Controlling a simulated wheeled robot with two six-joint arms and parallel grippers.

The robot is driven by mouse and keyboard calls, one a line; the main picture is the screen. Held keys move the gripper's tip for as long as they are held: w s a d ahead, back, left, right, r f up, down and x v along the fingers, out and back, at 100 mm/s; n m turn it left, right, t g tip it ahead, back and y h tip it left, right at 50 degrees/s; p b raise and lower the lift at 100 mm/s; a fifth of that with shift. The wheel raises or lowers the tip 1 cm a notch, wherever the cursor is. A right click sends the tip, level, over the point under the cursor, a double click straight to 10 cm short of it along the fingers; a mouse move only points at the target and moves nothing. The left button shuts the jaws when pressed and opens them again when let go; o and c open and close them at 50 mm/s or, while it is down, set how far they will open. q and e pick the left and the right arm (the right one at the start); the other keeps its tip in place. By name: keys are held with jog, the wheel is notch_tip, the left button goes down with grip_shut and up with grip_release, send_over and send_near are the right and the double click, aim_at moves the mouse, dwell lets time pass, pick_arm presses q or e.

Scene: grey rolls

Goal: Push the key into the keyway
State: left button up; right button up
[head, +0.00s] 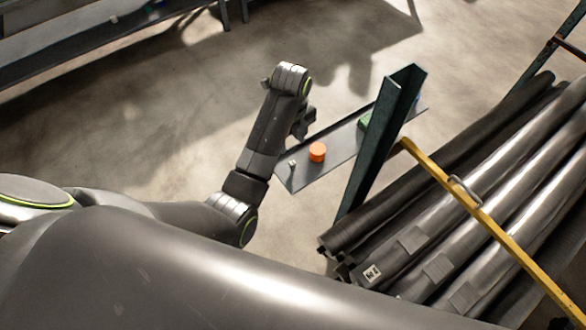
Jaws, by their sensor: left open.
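A narrow grey shelf (297,181) juts out beside a dark green post. An orange cylinder (317,152) sits on it. A small pale upright piece (292,165) stands near its left end, and a green block (365,121) lies farther along, partly hidden by the post. I cannot tell which of these is the key or where the keyway is. My left gripper (303,124) is open beside the shelf's far-left side, close to the orange cylinder; its fingers are partly hidden by my own arm. My right gripper is not in view.
The dark green post (375,140) rises through the shelf area. Several long grey rolls (440,220) lie at the right, crossed by a yellow bar (490,228). A grey rack (100,45) stands at the top left. The concrete floor between is clear.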

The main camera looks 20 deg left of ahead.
pick_arm(q)
jog(key=p, duration=0.1)
send_over(293, 162)
jog(key=f, duration=0.4)
jog(key=s+f, duration=0.1)
jog(key=f, duration=0.1)
jog(key=shift+a, duration=0.1)
jog(key=shift+w+f+p, duration=0.2)
jog(key=shift+f+p, duration=0.1)
jog(key=shift+f, duration=0.95)
jog(key=shift+w+f+p, duration=0.2)
jog(key=shift+f+p, duration=0.05)
jog(key=shift+f, duration=1.65)
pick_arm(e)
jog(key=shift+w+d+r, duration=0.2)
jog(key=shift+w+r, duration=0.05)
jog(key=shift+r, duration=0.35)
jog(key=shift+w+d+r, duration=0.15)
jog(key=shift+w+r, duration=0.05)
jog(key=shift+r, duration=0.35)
pick_arm(q)
grip_shut()
